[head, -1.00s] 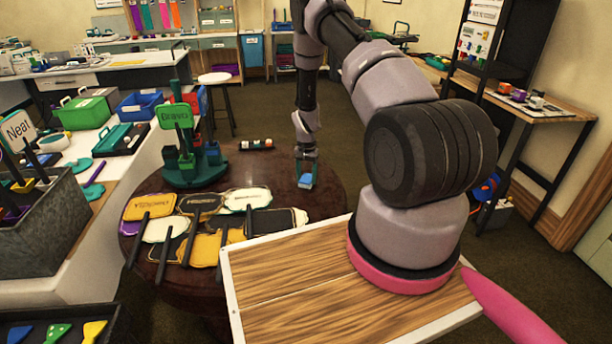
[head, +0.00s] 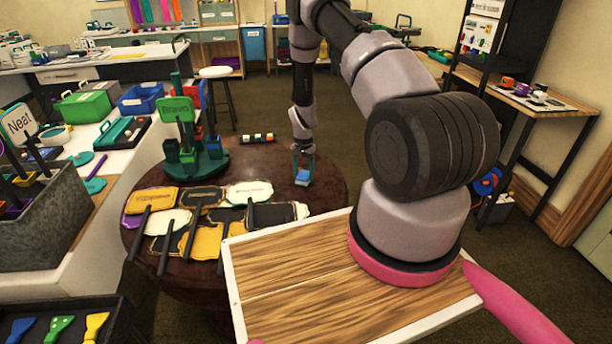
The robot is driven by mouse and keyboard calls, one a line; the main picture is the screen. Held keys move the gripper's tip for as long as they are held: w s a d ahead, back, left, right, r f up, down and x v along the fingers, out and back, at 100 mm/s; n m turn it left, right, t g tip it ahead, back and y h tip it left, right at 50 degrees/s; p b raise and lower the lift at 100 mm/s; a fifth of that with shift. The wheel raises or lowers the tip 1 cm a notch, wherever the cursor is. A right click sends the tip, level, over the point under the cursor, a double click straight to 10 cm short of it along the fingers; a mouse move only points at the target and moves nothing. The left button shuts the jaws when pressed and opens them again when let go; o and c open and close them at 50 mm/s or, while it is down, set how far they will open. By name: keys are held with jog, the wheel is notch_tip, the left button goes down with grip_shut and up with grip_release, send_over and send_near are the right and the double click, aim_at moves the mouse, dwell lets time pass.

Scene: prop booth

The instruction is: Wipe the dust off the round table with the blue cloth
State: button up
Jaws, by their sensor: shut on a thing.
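The round table (head: 262,191) is dark reddish brown and stands in front of me. The blue cloth (head: 303,177) is a small light-blue folded piece at the table's right-hand part. My gripper (head: 303,170) points down and is shut on the cloth, at or just above the table top; I cannot tell if the cloth presses on it. Any dust is too faint to make out.
Several sign paddles (head: 203,241) cover the table's front left. Bare table lies between these and my gripper.

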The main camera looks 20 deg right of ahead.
aim_at(300, 164)
jog(key=shift+w+d, duration=0.3)
jog(key=shift+w, duration=1.2)
jog(key=shift+w+d, duration=0.35)
jog(key=shift+w, duration=1.1)
jog(key=shift+w+d, duration=0.3)
jog(key=shift+w, duration=1.2)
jog(key=shift+w+d+f, duration=0.1)
jog(key=shift+w+d, duration=0.05)
jog(key=shift+w, duration=0.55)
jog(key=shift+w+d, duration=0.15)
jog(key=shift+w, duration=0.5)
jog(key=shift+r, duration=3)
jog(key=shift+w+r, duration=0.1)
jog(key=shift+r, duration=0.05)
notch_tip(300, 164, up, 3)
jog(key=shift+f, duration=0.15)
